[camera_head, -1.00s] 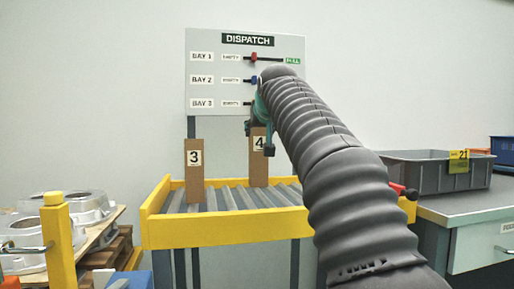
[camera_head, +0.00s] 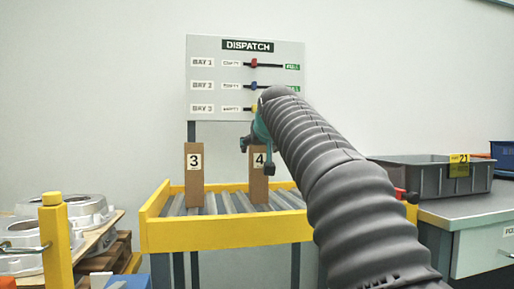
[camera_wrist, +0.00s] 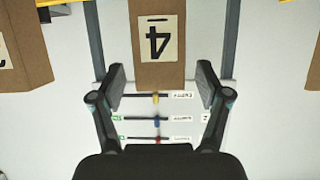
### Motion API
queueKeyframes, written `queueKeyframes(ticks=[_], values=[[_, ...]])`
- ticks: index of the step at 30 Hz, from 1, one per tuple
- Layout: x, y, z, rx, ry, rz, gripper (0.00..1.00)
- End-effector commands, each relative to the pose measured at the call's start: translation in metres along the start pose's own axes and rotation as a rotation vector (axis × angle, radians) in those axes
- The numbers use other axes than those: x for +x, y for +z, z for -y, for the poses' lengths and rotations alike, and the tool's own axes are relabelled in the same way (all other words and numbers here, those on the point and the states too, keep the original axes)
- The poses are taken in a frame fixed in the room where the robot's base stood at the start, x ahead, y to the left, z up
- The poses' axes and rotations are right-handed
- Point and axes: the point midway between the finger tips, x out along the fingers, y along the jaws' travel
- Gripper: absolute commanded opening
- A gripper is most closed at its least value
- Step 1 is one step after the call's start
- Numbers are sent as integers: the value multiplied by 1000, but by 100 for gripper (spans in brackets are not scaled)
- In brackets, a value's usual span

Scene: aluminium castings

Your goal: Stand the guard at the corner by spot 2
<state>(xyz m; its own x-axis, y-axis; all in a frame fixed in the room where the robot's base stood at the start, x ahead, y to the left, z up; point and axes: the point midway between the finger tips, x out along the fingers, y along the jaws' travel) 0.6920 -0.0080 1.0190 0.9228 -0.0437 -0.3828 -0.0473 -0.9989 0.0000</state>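Two upright brown cardboard guards stand on the roller conveyor. Guard 3 (camera_head: 194,180) is at the left and guard 4 (camera_head: 258,186) is to its right. My gripper (camera_wrist: 160,78) is open, and guard 4 (camera_wrist: 157,45) shows upside down at its fingertips in the wrist view, with a gap on each side. No contact shows. In the head view my gripper (camera_head: 258,138) is at the top of guard 4, partly hidden by my arm. Guard 3 (camera_wrist: 20,50) also shows at the left of the wrist view. I see no mark for spot 2.
The conveyor's yellow frame (camera_head: 230,233) surrounds the rollers. A dispatch board (camera_head: 215,75) with three sliders stands behind. Castings (camera_head: 85,205) lie on pallets at the left. A grey bin (camera_head: 425,180) labelled 21 sits on a bench at the right, close to my arm.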

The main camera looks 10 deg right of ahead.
Motion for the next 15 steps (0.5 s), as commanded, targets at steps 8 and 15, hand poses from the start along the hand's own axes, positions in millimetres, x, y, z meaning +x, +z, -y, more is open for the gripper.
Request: queueKeyframes(ticks=[8, 15], values=[[-4, 1, 0, 0, 0, -2, 76], [-51, -2, -2, 0, 0, -3, 76]])
